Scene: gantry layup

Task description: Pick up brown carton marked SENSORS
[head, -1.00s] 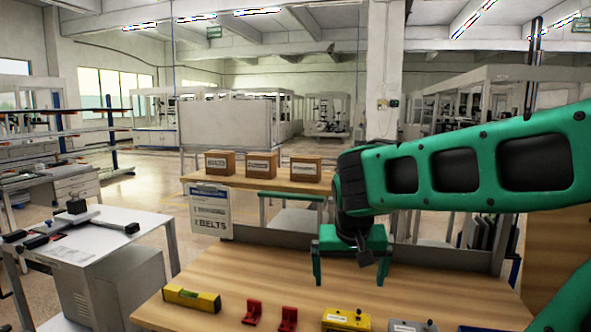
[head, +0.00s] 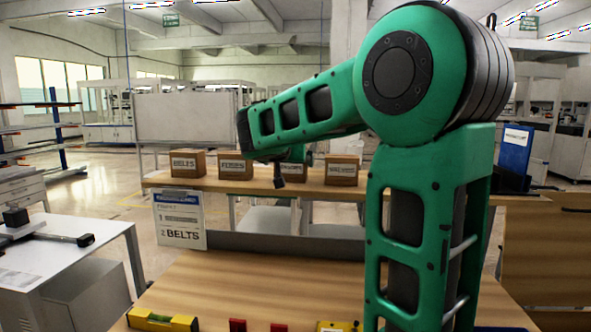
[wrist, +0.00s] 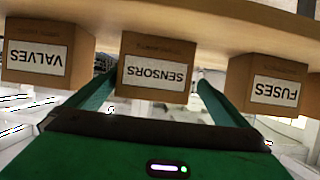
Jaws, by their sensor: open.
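The brown carton marked SENSORS (wrist: 155,68) is in the middle of the wrist view, where the labels show upside down. In the head view the carton (head: 293,169) stands on the back shelf, partly hidden by my arm. My gripper (wrist: 158,78) is open, with one green finger toward each side of the carton in the wrist view. The carton appears beyond or between the fingertips; I cannot tell how deep. In the head view my arm reaches over the bench toward the shelf and mostly hides the gripper.
On the wooden shelf (head: 215,186), cartons marked FUSES (head: 236,173) and VALVES (wrist: 36,63) flank it, with BELTS (head: 188,164) farther left. A sign (head: 180,219) reading BELTS stands at the bench's back edge. A yellow level (head: 160,320) lies on the bench (head: 230,288).

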